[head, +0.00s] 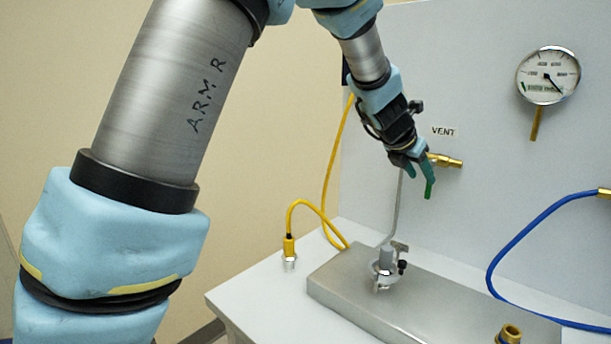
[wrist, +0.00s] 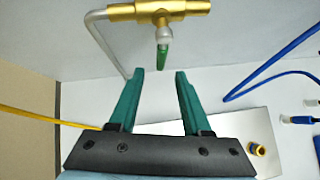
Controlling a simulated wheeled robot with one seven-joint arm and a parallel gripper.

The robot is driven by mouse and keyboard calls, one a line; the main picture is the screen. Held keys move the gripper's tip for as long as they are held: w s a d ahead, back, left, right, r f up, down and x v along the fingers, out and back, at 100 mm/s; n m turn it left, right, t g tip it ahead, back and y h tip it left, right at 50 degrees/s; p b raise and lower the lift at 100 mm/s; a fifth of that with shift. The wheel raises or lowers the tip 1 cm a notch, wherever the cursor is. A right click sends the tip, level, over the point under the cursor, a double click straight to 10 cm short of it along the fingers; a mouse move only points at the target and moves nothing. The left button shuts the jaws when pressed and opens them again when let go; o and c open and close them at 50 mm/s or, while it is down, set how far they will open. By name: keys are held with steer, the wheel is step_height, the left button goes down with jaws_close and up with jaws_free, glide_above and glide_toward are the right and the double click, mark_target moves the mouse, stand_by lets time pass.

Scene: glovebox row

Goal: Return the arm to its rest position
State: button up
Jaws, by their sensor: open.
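My gripper (head: 421,180) has two green fingers and is raised above the bench, in front of the upright panel, close to the brass vent fitting (head: 445,160). In the wrist view the fingers (wrist: 158,72) stand apart with nothing between them. The brass fitting (wrist: 160,10) lies beyond the fingertips there, with a white collar and a small green lever (wrist: 162,56) below it. I cannot tell whether a finger touches the fitting. My arm reaches from the left across the head view, bent over the bench.
A metal block (head: 420,305) on the white bench carries a clamp-like holder (head: 384,268) and a brass connector (head: 509,334). A yellow cable (head: 325,205) hangs left, a blue hose (head: 525,235) right. A gauge (head: 547,75) is on the panel (head: 450,60).

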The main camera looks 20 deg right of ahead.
steer(key=w+a+n+t+y, duration=0.25)
steer(key=w+a+n, duration=0.75)
steer(key=a+n, duration=0.5)
steer(key=w+a+f+n+t+y, duration=0.1)
steer(key=a+f+n+y, duration=0.1)
steer(key=a+n, duration=0.55)
steer(key=a+f+n+t+y, duration=0.1)
steer(key=a+f+n+y, duration=0.3)
steer(key=a, duration=0.7)
steer(key=s+a+f+n+g, duration=0.3)
steer(key=s+a+n, duration=0.5)
steer(key=n, duration=0.3)
steer(key=s+a+f+n+g, duration=0.3)
steer(key=s+a+n, duration=0.6)
steer(key=n, duration=0.2)
